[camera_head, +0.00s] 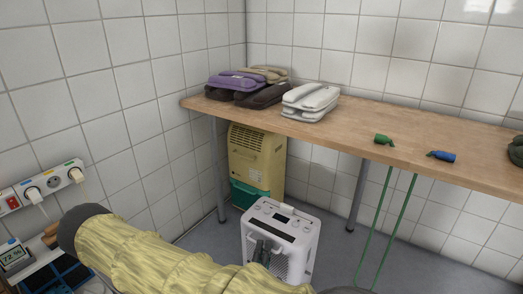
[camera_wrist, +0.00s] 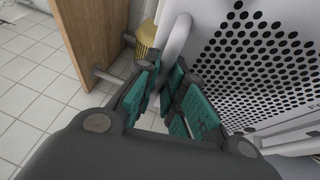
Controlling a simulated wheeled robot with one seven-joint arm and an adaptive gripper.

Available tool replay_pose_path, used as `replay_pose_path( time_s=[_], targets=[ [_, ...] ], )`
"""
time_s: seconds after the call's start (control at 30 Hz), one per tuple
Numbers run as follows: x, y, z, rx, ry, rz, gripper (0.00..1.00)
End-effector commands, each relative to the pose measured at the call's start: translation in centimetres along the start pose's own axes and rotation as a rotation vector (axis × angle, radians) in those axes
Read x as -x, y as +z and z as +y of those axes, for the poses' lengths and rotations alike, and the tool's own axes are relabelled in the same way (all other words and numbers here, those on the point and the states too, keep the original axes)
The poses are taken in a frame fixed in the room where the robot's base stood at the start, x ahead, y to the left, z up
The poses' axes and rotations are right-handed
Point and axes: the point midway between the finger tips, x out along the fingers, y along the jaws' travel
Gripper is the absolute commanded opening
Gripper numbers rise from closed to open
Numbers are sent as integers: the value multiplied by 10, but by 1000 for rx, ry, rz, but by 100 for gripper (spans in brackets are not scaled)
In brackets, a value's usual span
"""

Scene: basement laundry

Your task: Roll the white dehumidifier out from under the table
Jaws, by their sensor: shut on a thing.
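The white dehumidifier (camera_head: 299,228) stands upright on the grey floor in the head view, in front of the table's left part. Its dark display strip faces up. The wooden table (camera_head: 350,138) stands along the tiled back wall. My gripper (camera_head: 265,252) is at the dehumidifier's near side, partly hidden by my yellow-sleeved arm. In the wrist view, my gripper (camera_wrist: 163,78) has its teal pads closed around the white tubular handle (camera_wrist: 178,38), beside the perforated white panel (camera_wrist: 255,60). The dehumidifier's wheels are not clearly visible.
A yellow unit with a green base (camera_head: 257,158) stands under the table, behind the dehumidifier. Grey table legs (camera_head: 357,195) stand at either side. A green hanging loop (camera_head: 387,225) drops from the table edge. A power strip (camera_head: 50,183) is at left. Some floor right of the dehumidifier is clear.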

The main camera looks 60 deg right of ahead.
Motion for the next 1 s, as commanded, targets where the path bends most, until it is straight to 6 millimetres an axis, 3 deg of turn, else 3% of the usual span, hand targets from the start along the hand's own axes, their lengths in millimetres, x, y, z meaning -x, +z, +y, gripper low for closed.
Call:
replay_pose_path(
  time_s=[0.23,0.73,0.77,0.8,1.0],
  targets=[
    [14,2,1,1,-3,-12,0],
    [18,3,1,3,-4,-15,0],
    [18,3,1,3,-4,-15,16],
    [18,3,1,3,-4,-15,20],
    [17,3,2,3,-2,-16,20]
  ],
)
